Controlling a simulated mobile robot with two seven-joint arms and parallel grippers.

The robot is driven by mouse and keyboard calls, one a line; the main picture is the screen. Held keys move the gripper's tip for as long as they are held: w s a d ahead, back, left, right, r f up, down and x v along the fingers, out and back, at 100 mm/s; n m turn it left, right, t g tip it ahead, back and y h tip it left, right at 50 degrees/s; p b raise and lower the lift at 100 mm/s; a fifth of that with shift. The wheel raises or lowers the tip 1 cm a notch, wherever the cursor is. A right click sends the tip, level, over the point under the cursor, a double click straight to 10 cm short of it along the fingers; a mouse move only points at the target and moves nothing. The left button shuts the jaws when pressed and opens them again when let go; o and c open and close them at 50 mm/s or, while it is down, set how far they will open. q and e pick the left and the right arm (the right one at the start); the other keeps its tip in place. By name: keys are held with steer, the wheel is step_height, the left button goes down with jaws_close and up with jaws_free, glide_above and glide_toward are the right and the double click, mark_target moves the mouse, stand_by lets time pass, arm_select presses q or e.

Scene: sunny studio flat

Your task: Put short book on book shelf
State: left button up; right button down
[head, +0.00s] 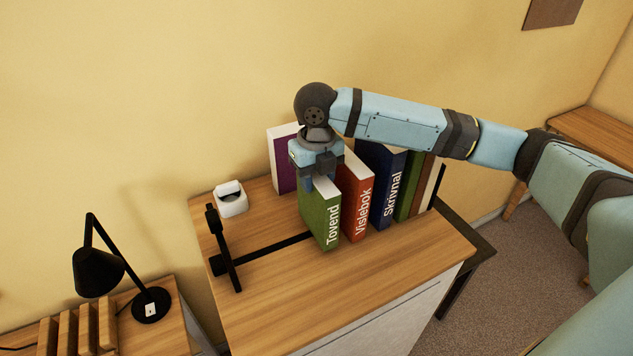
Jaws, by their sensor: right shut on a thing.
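The short book is green with "Tovend" on its spine (328,220). It stands upright on top of the wooden cabinet, at the left end of the row and just left of the red "Vislebok" book (357,205). My right gripper (318,182) comes down from above and is shut on the top of the green book. The black book shelf (270,247) has a low rail and an upright end piece at the left, apart from the green book. My wrist hides part of the row. My left gripper is not in view.
A blue "Skrivnal" book (388,200) and several thinner books stand to the right; a purple book (284,165) stands behind. A white box-like item (230,200) sits at the back left. The cabinet top (380,280) is clear in front. A black lamp (100,270) stands lower left.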

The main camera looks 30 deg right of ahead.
steer(key=shift+f, duration=0.85)
steer(key=c, duration=0.7)
jaws_free()
steer(key=shift+f, duration=0.15)
step_height(320, 180, up, 12)
steer(key=shift+r+b, duration=0.15)
steer(key=shift+b, duration=0.75)
steer(key=shift+s, duration=0.1)
